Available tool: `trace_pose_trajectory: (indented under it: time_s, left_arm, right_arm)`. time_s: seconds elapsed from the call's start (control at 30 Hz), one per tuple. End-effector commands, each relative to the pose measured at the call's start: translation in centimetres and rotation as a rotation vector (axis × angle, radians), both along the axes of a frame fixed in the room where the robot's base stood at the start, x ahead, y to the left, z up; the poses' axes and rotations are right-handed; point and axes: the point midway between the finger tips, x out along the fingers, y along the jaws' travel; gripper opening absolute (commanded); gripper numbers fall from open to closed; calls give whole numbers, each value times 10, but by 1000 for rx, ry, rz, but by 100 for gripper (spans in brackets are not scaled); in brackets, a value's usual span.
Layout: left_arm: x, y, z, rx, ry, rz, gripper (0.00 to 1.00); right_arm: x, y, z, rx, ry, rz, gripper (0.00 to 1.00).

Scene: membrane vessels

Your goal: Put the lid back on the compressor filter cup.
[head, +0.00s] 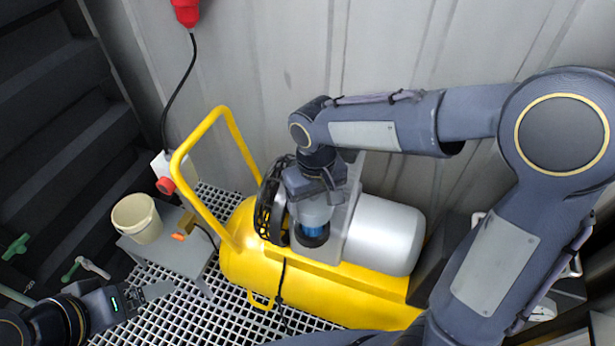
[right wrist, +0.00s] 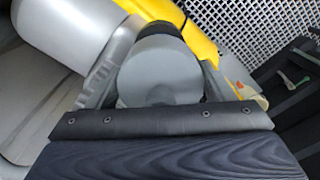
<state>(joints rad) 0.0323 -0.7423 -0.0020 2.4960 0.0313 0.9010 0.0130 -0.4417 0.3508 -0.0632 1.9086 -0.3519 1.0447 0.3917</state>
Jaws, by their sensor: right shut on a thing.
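My right gripper (head: 314,200) points down over the yellow compressor (head: 335,298) and is shut on a grey round lid (head: 315,215). The lid also shows between the fingers in the right wrist view (right wrist: 160,72). Directly below it in the head view are a blue band (head: 314,232) and a dark ring, apparently parts of the filter cup. The gripper and lid hide most of the cup, and I cannot tell whether the lid touches it. My left gripper (head: 155,291) is at the lower left, away from the compressor; its jaw opening is unclear.
A grey stool (head: 178,257) left of the compressor carries a cream bucket (head: 148,228) and a small orange-brown item (head: 184,226). The compressor's yellow handle (head: 186,150) rises beside it. A corrugated wall (head: 270,70) stands close behind. White grating covers the floor.

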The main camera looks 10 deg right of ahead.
Motion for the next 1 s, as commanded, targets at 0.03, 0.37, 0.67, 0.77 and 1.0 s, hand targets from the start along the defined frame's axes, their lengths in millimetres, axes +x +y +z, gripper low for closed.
trace_pose_trajectory:
  time_s: [0.03, 0.37, 0.67, 0.77, 1.0]
  left_arm:
    - [0, 0, -1, 0, 0, 0, 84]
    - [0, 0, -14, 0, 0, 0, 84]
    - [0, 0, -40, 0, 0, 0, 84]
    - [0, 0, -46, 0, 0, 0, 84]
    - [0, 0, -53, 0, 0, 0, 84]
  right_arm:
    - [0, 0, 0, 0, 0, 0, 53]
    - [0, 0, -16, 0, 0, 0, 53]
    - [0, 0, -46, 0, 0, -1, 53]
    - [0, 0, -54, 0, 0, -1, 53]
    - [0, 0, -65, 0, 0, -1, 53]
